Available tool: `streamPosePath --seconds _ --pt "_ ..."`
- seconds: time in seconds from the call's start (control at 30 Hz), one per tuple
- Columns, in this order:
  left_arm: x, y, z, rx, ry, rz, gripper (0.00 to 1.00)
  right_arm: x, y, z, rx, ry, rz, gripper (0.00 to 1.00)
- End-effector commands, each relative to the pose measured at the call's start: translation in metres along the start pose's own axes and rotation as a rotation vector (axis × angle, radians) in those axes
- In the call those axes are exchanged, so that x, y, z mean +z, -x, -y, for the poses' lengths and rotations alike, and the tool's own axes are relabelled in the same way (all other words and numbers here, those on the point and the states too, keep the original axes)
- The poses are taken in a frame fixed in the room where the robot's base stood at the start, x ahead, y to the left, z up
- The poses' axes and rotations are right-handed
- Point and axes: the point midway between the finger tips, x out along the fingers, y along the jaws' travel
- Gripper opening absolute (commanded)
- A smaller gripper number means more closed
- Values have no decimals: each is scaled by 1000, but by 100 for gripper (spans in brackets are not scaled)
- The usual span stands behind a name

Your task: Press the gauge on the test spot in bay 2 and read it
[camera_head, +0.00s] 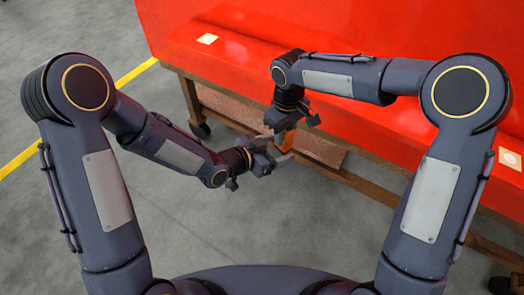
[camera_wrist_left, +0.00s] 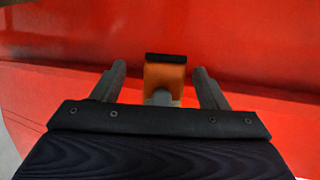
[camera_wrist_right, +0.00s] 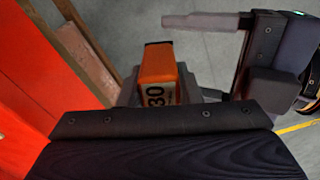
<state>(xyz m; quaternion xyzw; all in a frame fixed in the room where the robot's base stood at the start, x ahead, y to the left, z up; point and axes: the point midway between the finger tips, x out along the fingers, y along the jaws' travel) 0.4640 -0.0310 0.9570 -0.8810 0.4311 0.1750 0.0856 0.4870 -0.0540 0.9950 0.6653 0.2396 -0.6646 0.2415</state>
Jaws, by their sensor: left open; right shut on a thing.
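The gauge (camera_head: 284,142) is an orange block with a black end. My right gripper (camera_head: 291,122) is shut on it and holds it in the air in front of the red nosecone. In the right wrist view the gauge (camera_wrist_right: 160,75) shows a black "30" on its side. My left gripper (camera_head: 274,150) is open close by. In the left wrist view the gauge (camera_wrist_left: 165,75) appears between the spread left fingers; I cannot tell whether they touch it. No bay number is readable.
The red nosecone (camera_head: 400,35) fills the back, with a long ledge. A yellow line (camera_head: 137,72) crosses the grey floor, which is clear at left.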

Motion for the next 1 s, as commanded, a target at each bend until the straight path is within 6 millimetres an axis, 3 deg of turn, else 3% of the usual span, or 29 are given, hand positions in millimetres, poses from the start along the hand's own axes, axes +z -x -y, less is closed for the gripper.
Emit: streamPosePath --seconds 0.2,0.53,0.93,0.97,1.0 --pt "0 -21 0 0 0 1 67 0 0 0 0 0 -1 4" --pt "0 -24 1 -2 1 1 67 0 0 0 0 0 -1 4" --pt "0 -24 -1 2 -1 0 16 -1 0 0 1 0 -4 4" --pt "-1 -24 -1 3 -1 -1 16 -1 1 0 1 0 -4 33" --pt "-1 -24 -2 4 -2 -1 16 -1 1 0 1 0 -4 39"
